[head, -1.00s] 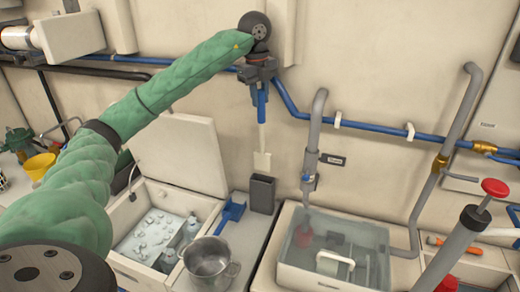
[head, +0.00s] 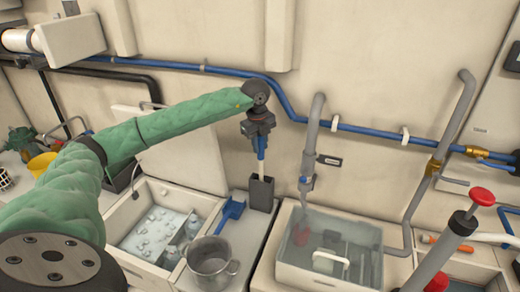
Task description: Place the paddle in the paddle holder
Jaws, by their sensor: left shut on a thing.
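My left gripper (head: 260,132) is shut on the paddle (head: 262,152), at its blue handle. The paddle hangs upright from the gripper, directly above the paddle holder (head: 262,193). The holder is a dark grey, open-topped box on the light counter by the wall. The paddle's pale lower part is largely hidden, and its lower end seems to be inside the holder's mouth. Whether it touches the bottom cannot be seen. My right gripper is not in view.
A blue scoop (head: 230,212) lies left of the holder, with a metal pot (head: 211,262) in front. An open ice box (head: 128,213) is at left. A clear water-filled tank (head: 330,255) and a grey pipe (head: 310,150) stand to the right. A blue pipe runs along the wall.

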